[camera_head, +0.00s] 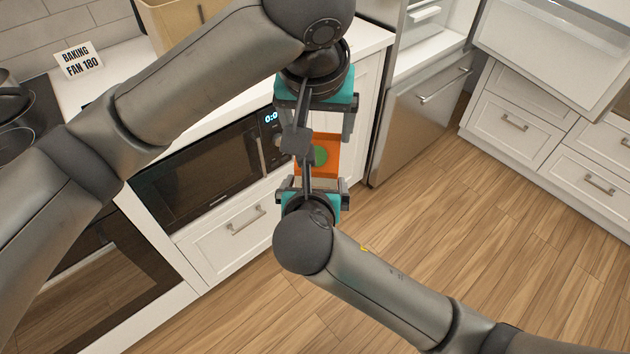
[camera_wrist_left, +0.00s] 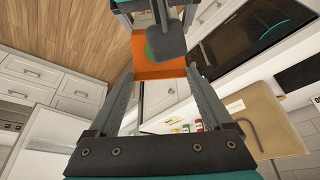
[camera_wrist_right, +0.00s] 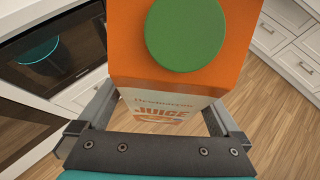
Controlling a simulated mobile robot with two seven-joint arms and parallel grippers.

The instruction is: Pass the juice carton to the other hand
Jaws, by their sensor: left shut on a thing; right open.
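The juice carton (camera_head: 331,142) is orange with a round green cap and a white label reading "JUICE". It hangs in the air in front of the counter, between my two grippers. My left gripper (camera_head: 322,130) comes from above and is shut on the carton; the left wrist view shows the carton (camera_wrist_left: 150,71) between its fingertips. My right gripper (camera_head: 313,187) is below and faces up at the carton. In the right wrist view the carton (camera_wrist_right: 235,45) lies large ahead, with the open right fingers on either side of its labelled part. Contact there cannot be told.
The white counter (camera_head: 95,90) with a built-in oven (camera_head: 215,165) is close behind at left. A steel dishwasher (camera_head: 420,115) and white drawers are at right. Open wooden floor (camera_head: 470,230) lies at lower right.

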